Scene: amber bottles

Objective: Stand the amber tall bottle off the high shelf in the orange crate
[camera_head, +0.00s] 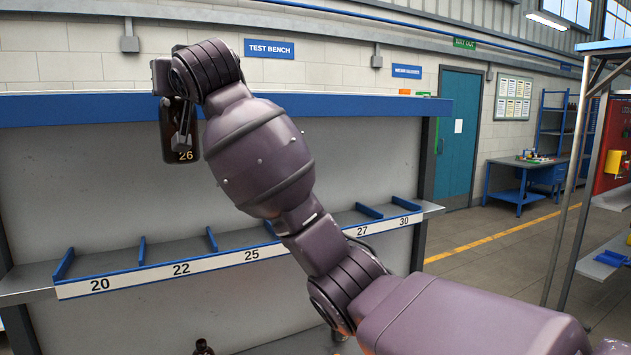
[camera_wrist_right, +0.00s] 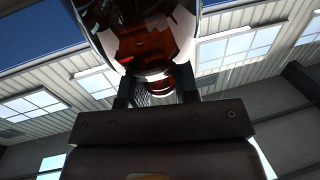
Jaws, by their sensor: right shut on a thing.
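My right arm reaches up and across the head view to my right gripper (camera_head: 182,138) at the upper left. It is shut on a dark amber bottle (camera_head: 168,128) marked 26, held roughly upright in front of the blue-edged high shelf (camera_head: 60,109). The gripper partly covers the bottle, and I cannot tell its exact tilt. In the right wrist view the glossy amber bottle (camera_wrist_right: 150,42) fills the space above the gripper (camera_wrist_right: 158,98), close to the camera. The orange crate is not in view. My left gripper is not in view.
A lower grey shelf (camera_head: 110,255) has blue dividers and number labels, with empty bays. The top of another dark bottle (camera_head: 203,348) shows at the bottom edge. A blue workbench (camera_head: 525,175) and racks stand at the right. Floor (camera_head: 470,262) is clear in between.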

